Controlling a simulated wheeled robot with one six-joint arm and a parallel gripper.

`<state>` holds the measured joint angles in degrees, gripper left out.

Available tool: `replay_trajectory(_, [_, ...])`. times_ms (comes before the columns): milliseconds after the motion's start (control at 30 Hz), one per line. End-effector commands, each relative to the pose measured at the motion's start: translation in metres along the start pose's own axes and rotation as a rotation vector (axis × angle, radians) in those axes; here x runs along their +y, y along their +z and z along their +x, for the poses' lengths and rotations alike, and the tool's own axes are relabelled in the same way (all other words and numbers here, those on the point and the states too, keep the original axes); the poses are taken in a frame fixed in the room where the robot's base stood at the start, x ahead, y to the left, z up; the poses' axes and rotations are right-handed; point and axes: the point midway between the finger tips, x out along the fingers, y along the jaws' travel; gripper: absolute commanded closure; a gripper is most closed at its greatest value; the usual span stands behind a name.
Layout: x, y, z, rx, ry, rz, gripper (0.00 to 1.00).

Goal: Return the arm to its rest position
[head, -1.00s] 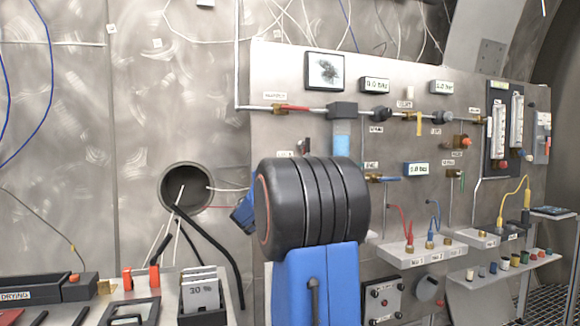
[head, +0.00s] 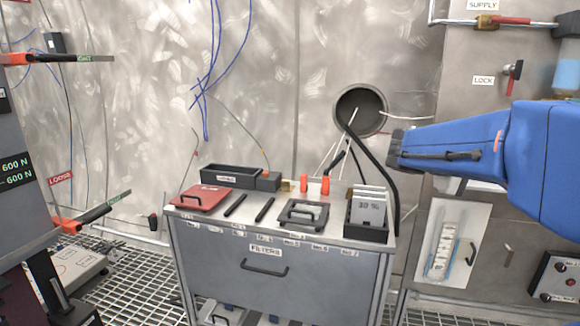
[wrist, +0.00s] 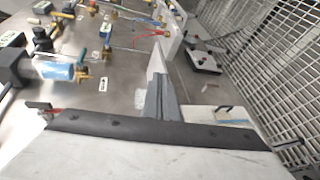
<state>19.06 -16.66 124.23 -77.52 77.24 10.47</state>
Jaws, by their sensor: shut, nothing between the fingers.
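My blue arm reaches in from the right edge in the head view, roughly level. Its dark end, my gripper (head: 396,149), points left in front of the steel wall panel, below and right of the round wall opening (head: 361,110). In the wrist view the grey fingers of my gripper (wrist: 156,75) are together with nothing between them. Beyond them the panel with its fittings lies to the left and a mesh wall to the right.
A filter cabinet (head: 265,268) stands left of my arm, with a red flat piece (head: 200,198), a dark frame (head: 303,213) and a slotted filter box (head: 367,230) on top. A test stand (head: 20,160) is at far left. Grating floor shows between them.

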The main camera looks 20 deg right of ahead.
Motion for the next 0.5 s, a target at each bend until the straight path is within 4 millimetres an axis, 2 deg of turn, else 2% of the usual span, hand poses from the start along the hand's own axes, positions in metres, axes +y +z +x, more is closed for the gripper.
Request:
replay_trajectory(33, [-0.022,0.008,-0.011,0.033,-0.073,0.01,1.0])
replay_trajectory(200, [-0.104,0.029,-0.052,0.143,-0.344,0.038,1.0])
replay_trajectory(367, [-0.176,0.048,-0.101,0.252,-0.598,0.069,1.0])
replay_trajectory(500, [-0.231,0.067,-0.15,0.346,-0.817,0.098,1.0])
